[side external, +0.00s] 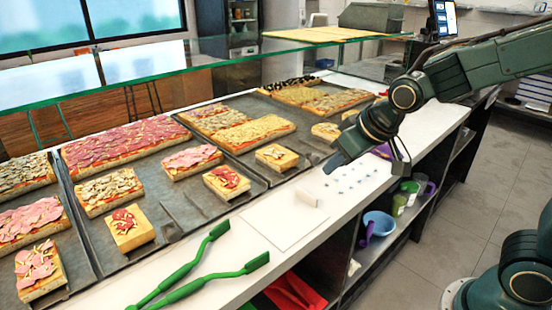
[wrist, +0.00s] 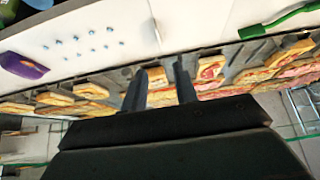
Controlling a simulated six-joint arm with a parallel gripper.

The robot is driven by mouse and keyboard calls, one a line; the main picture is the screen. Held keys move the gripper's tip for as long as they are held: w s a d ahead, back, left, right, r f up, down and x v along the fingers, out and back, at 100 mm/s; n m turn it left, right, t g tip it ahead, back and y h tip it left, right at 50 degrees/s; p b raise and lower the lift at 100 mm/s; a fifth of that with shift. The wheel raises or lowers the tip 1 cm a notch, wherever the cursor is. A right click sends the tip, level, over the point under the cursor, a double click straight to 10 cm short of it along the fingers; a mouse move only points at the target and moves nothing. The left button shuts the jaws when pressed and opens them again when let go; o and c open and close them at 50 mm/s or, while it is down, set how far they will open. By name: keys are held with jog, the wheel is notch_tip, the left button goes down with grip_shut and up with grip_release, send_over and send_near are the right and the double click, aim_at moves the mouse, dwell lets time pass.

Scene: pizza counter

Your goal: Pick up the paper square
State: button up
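The paper square (side external: 284,220) is a thin white sheet lying flat on the white counter, in the middle of the side view. It is close in colour to the counter, so its edges are faint. In the wrist view it appears to be the pale patch (wrist: 196,22) at the top. My gripper (side external: 334,163) is above the counter, up and to the right of the paper and apart from it. In the wrist view, the two dark fingers of my gripper (wrist: 159,82) stand apart with nothing between them.
Trays of pizza slices (side external: 172,222) line the far side, under a glass shelf (side external: 150,62). Small blue dots (side external: 352,176) mark the counter. A purple object (wrist: 22,66) lies beyond them.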

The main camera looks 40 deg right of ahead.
aim_at(284, 212)
jog(key=shift+x, duration=4.25)
jog(key=shift+f, duration=0.1)
jog(key=shift+x, duration=2.45)
jog(key=shift+s+f, duration=0.1)
grip_shut()
